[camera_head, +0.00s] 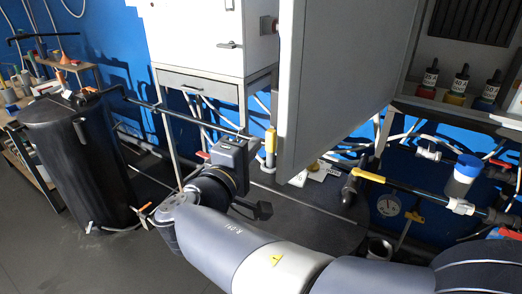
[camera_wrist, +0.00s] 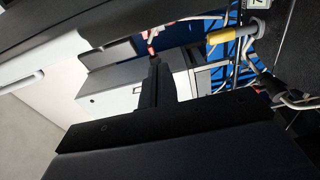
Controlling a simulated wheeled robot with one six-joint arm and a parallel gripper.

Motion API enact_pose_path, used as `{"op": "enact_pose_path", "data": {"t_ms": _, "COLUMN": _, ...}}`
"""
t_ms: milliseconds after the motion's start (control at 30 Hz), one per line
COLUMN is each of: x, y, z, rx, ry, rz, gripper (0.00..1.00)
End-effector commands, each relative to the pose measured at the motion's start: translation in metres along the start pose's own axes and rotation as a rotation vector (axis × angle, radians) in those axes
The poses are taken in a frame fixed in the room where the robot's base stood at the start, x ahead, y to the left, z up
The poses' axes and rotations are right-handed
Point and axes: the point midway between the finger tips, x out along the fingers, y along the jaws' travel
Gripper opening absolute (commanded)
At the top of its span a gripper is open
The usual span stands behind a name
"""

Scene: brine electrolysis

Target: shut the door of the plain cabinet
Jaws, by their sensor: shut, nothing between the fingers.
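A plain grey door (camera_head: 345,85) stands swung open towards me in the head view, with its lower edge above the dark floor area. To its right is an open cabinet space with a shelf (camera_head: 455,112). Where the door joins the cabinet is not clear. My gripper (camera_head: 262,210) is low, below and left of the door's bottom corner, apart from it in the picture. Its dark fingers (camera_wrist: 160,82) are together and empty in the wrist view. A pale panel with a bar handle (camera_wrist: 24,82) shows at the left of the wrist view; I cannot tell if it is this door.
A white cabinet (camera_head: 190,35) with a closed front and drawer (camera_head: 200,86) stands left of the door. Several small bottles (camera_head: 460,80) stand on the shelf. A black tank (camera_head: 80,155) is at left. Pipes with a yellow-handled valve (camera_head: 368,176) run at right. Grey floor (camera_head: 110,262) is clear at lower left.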

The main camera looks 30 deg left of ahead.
Motion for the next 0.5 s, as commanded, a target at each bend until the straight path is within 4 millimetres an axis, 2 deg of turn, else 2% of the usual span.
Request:
{"op": "enact_pose_path", "data": {"t_ms": 233, "x": -0.010, "y": 0.002, "z": 0.028, "rx": 0.000, "ry": 0.001, "rz": 0.001, "gripper": 0.00}}
{"op": "enact_pose_path", "data": {"t_ms": 500, "x": -0.013, "y": 0.000, "z": 0.037, "rx": 0.000, "ry": 0.001, "rz": 0.001, "gripper": 0.00}}
